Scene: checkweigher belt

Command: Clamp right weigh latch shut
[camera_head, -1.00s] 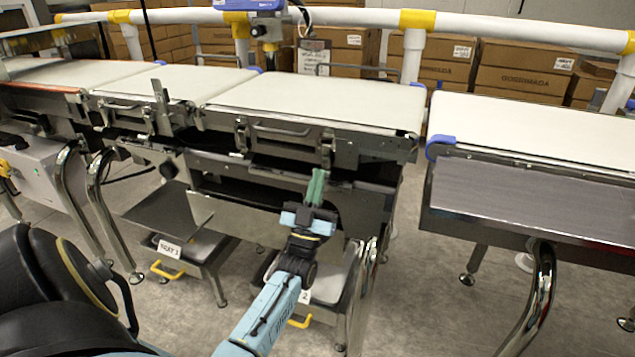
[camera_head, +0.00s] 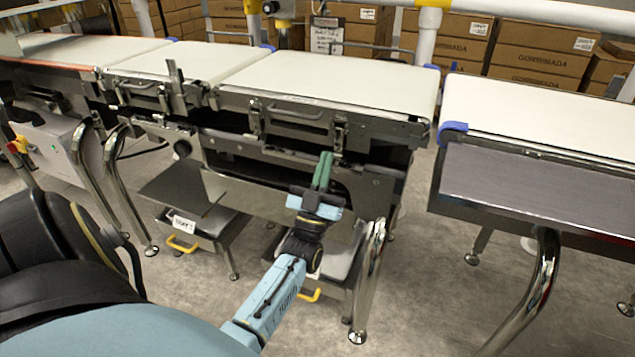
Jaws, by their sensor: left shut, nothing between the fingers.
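The weigh section's belt (camera_head: 330,77) has a front panel with a handle (camera_head: 297,112) between two metal latches. The right weigh latch (camera_head: 340,133) is at the panel's right end; I cannot tell whether it is clamped. The left latch (camera_head: 254,120) is at the other end. My left gripper (camera_head: 325,157) is shut and empty, its green fingers pointing up just below and slightly left of the right latch. I cannot tell whether the fingertips touch the machine frame. My right gripper is not in view.
A separate conveyor (camera_head: 545,115) with a blue corner stands to the right, across a gap. A grey sloped plate (camera_head: 183,188) juts out under the machine at left. Steel legs (camera_head: 368,280) stand near my left forearm. Cardboard boxes (camera_head: 540,58) are stacked behind a white rail.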

